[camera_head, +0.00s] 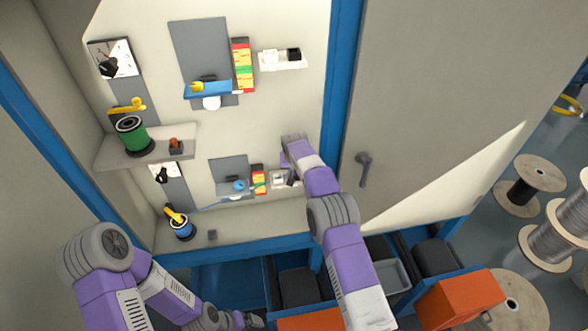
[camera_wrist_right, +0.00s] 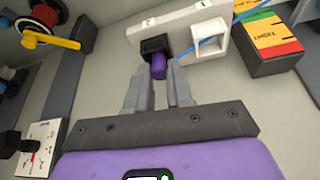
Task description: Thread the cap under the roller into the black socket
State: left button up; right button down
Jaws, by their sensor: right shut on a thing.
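The purple cap (camera_wrist_right: 158,70) sits between the fingertips of my right gripper (camera_wrist_right: 160,90) in the right wrist view, its far end at the mouth of the black socket (camera_wrist_right: 153,46). How deep it sits I cannot tell. The blue cable (camera_wrist_right: 240,20) crosses the white socket (camera_wrist_right: 221,36) beside it. In the head view my right gripper (camera_head: 287,163) is at the lower socket panel and hides the black socket. The blue roller (camera_head: 238,185) is left of it, with the cable coming from the blue spool (camera_head: 181,229). My left gripper (camera_head: 240,319) is low down; its fingers are unclear.
A coloured tension label (camera_head: 258,179) stands between roller and sockets. Above are a shelf (camera_head: 115,155) with a green spool (camera_head: 132,135) and a second socket panel (camera_head: 283,62). The blue cabinet post (camera_head: 345,70) and closed door (camera_head: 430,100) are on the right.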

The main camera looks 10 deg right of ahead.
jog(key=shift+f, duration=0.15)
jog(key=c, duration=0.9)
grip_release()
jog(key=b+v, duration=0.1)
jog(key=v, duration=0.6)
jog(key=shift+s+r, duration=0.1)
jog(key=shift+r, duration=0.2)
jog(key=o, duration=0.9)
